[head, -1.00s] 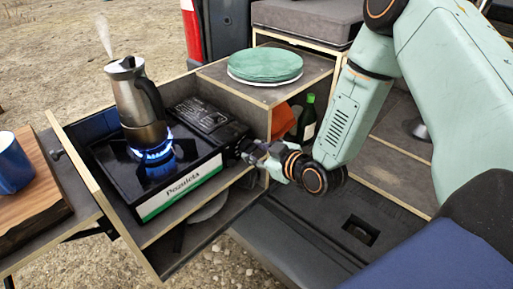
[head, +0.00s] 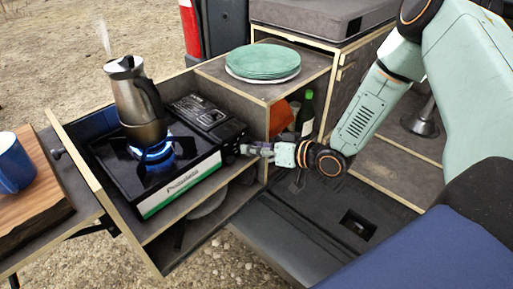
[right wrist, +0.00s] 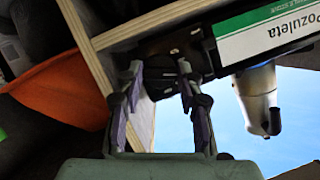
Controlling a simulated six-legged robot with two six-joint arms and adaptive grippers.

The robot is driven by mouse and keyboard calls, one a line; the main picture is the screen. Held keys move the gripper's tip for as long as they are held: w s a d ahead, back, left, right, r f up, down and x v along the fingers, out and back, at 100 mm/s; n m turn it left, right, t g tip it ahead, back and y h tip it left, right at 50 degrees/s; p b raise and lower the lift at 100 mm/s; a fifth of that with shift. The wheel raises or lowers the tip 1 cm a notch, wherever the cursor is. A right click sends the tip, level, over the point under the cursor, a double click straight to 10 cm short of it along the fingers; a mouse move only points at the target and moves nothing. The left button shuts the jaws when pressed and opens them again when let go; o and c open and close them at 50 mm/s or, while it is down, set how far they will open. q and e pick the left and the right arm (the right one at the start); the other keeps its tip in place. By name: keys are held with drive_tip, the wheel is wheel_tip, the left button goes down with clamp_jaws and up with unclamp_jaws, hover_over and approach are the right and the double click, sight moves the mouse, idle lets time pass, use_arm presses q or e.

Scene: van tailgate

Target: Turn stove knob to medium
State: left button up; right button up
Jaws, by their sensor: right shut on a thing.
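The black camping stove (head: 180,186) with a white and green front label stands in the pull-out drawer. A blue flame (head: 153,151) burns under the steel moka pot (head: 138,103) on it. My right gripper (head: 245,149) is at the stove's right end, by the control side. In the right wrist view my right gripper (right wrist: 159,68) has its two fingers on either side of the dark knob area, shut on the stove knob. The knob is dark and mostly hidden, so its setting cannot be read. My left gripper is not in view.
Green plates (head: 263,62) sit on the cabinet top behind the gripper. A green bottle (head: 305,114) and an orange item (head: 283,118) stand inside the cabinet. A blue mug (head: 14,163) rests on a wooden board (head: 40,198) at left. Floor space lies below my right wrist.

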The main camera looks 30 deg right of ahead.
idle(0.5)
drive_tip(key=o, duration=1.2)
drive_tip(key=shift+c, duration=0.2)
drive_tip(key=v, duration=0.7)
drive_tip(key=shift+s, duration=0.15)
drive_tip(key=shift+d, duration=0.15)
drive_tip(key=shift+r, duration=0.1)
